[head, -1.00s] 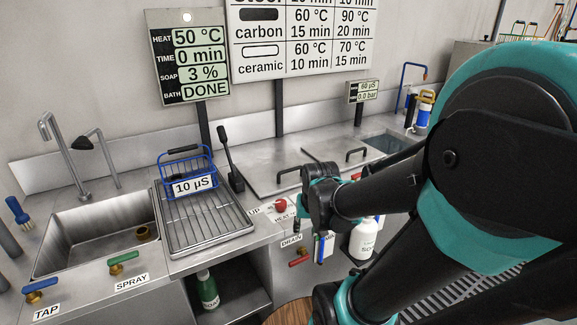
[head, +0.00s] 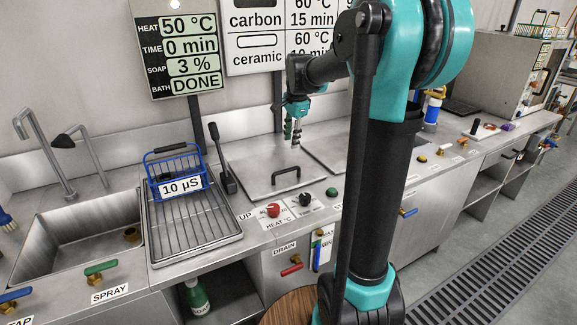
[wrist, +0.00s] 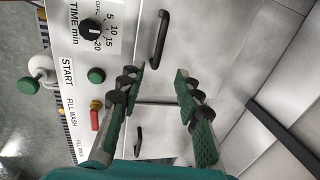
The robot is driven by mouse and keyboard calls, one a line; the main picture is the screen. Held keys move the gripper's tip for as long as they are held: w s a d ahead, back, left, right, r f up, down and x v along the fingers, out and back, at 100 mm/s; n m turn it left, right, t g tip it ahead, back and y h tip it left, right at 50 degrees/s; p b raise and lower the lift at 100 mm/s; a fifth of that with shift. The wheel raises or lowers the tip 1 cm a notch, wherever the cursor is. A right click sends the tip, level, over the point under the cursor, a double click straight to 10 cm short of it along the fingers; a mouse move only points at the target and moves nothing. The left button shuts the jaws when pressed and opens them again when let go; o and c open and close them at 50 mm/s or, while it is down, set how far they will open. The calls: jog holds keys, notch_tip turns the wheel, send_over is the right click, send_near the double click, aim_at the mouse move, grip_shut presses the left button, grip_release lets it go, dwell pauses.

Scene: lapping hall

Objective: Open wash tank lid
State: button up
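The wash tank lid (head: 252,168) is a flat grey steel plate in the counter, lying closed. Its black bar handle (head: 286,169) stands near its front edge. My gripper (head: 296,140) hangs above the back right part of the lid, fingers pointing down, behind the handle and clear of it. In the wrist view the two green-padded fingers (wrist: 155,76) are spread wide with nothing between them. The lid handle (wrist: 160,38) shows there just beyond the fingertips, and the seam between the two lids crosses between the fingers.
A second lid (head: 325,150) adjoins on the right, its handle (wrist: 138,139) visible in the wrist view. A red knob (head: 273,209) and black knob (head: 305,199) sit in front. A rack with a blue basket (head: 160,189) and an upright black lever (head: 218,158) stand left.

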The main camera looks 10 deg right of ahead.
aim_at(288, 169)
jog(key=f, duration=0.4)
jog(key=w+f, duration=0.1)
jog(key=f, duration=0.3)
jog(key=w+f, duration=0.1)
jog(key=f, duration=0.3)
jog(key=shift+w+a+f, duration=0.2)
jog(key=shift+a+f, duration=0.2)
grip_shut()
